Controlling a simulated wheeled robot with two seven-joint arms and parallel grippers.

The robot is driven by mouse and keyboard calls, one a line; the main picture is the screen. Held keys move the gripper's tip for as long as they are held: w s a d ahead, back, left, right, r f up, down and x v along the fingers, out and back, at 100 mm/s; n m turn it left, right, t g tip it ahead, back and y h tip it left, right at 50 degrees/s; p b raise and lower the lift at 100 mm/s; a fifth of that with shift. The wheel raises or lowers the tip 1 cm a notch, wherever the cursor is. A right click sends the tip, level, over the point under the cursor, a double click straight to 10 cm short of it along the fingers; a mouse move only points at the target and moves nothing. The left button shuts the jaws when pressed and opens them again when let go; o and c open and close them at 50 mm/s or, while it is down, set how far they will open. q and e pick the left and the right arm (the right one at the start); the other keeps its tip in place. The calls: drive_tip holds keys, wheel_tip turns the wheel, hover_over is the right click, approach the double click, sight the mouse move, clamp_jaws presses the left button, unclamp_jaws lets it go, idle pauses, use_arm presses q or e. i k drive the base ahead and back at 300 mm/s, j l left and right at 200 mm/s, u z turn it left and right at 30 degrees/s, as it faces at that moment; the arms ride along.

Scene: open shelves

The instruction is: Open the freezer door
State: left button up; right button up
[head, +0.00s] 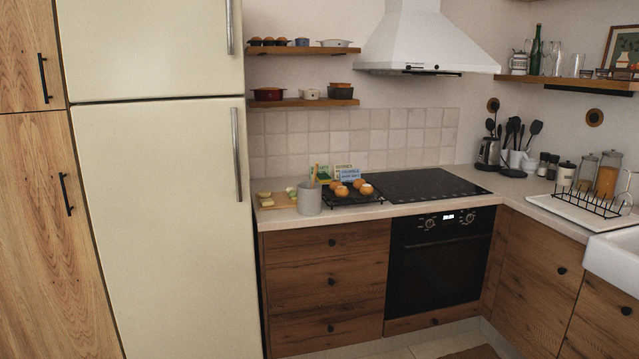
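A tall cream fridge-freezer stands left of centre in the head view. Its upper door (150,45) and its larger lower door (165,220) are both shut, with a dark gap between them. A vertical metal handle (229,27) is on the right edge of the upper door, cut off by the top of the picture. Another vertical metal handle (237,155) is on the right edge of the lower door. The pictures do not show which door is the freezer's. Neither of my grippers is in view.
Wooden cabinets (40,220) adjoin the fridge on the left. On the right, a counter over wooden drawers (325,290) holds a grey pot (309,198), a board and a black hob (410,184) above an oven (440,255). Shelves (303,102) hang above. Some floor shows below.

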sight(112, 50)
drive_tip(key=i+l+z, duration=0.1)
drive_tip(key=i+z, duration=0.4)
drive_tip(key=i, duration=0.65)
drive_tip(key=i+l+u, duration=1.1)
drive_tip(key=l, duration=0.2)
drive_tip(key=i+l+u, duration=0.3)
drive_tip(key=l, duration=0.15)
drive_tip(key=i+l+u, duration=0.1)
drive_tip(key=l+u, duration=0.15)
drive_tip(key=l, duration=0.2)
